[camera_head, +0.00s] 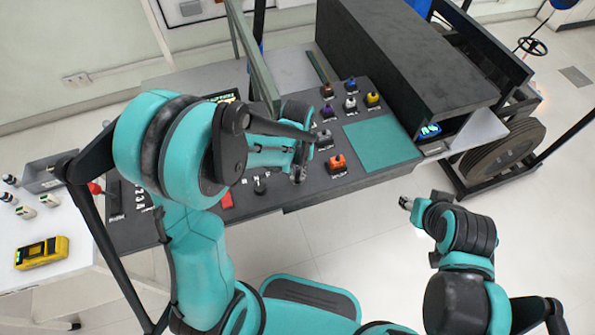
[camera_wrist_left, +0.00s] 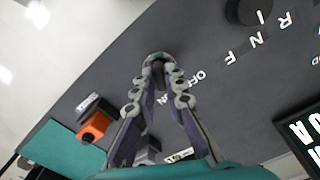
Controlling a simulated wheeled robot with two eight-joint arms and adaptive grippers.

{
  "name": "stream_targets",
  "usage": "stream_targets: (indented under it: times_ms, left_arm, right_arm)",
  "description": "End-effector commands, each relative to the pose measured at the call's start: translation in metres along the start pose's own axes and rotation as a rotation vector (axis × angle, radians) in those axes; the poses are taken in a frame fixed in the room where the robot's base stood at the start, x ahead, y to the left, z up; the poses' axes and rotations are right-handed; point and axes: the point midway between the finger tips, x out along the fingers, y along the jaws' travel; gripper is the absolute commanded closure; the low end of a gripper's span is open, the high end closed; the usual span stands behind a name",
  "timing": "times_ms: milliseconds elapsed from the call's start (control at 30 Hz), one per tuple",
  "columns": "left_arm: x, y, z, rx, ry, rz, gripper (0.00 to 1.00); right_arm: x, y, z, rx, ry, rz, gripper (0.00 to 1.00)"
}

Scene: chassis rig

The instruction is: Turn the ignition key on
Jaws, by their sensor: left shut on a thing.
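My left gripper (camera_head: 298,174) reaches down to the dark control panel (camera_head: 250,208) in the head view. In the left wrist view its two fingers close together at the tips (camera_wrist_left: 158,62) on a small thing at the panel, beside white OFF and ON lettering (camera_wrist_left: 188,84). The thing sits where the ignition key would be; the fingertips hide most of it, so its turn angle cannot be read. My right gripper (camera_head: 406,203) is off to the right, clear of the panel, too small to show its fingers' state.
An orange block switch (camera_head: 337,163) and a teal pad (camera_head: 383,143) lie right of the left gripper. Several coloured buttons stand behind. A black knob (camera_wrist_left: 243,11) stands by R N F lettering. A yellow device (camera_head: 41,252) lies on the white table at left.

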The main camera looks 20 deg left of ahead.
Motion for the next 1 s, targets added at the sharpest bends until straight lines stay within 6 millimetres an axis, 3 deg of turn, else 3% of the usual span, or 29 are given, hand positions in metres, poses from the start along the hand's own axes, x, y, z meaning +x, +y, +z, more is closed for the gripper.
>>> stream_targets:
  times_ms: [700, 733, 800, 1000]
  left_arm:
    - [-0.0001, -0.0001, -0.0001, 0.074, 0.0, 0.0, 1.0]
    - [-0.0001, -0.0001, -0.0001, 0.074, 0.0, 0.0, 0.81]
    - [-0.0001, -0.0001, 0.0, 0.074, 0.0, 0.0, 0.68]
    - [-0.0001, -0.0001, 0.0, 0.073, 0.0, 0.0, 0.68]
  right_arm:
    - [0.0008, 0.0, 0.0006, 0.0, 0.0, 0.0, 0.58]
    - [0.0008, 0.0, 0.0006, 0.0, 0.0, 0.0, 0.58]
    - [0.0008, 0.0, 0.0006, 0.0, 0.0, 0.0, 0.58]
    - [0.0008, 0.0, 0.0006, 0.0, 0.0, 0.0, 0.58]
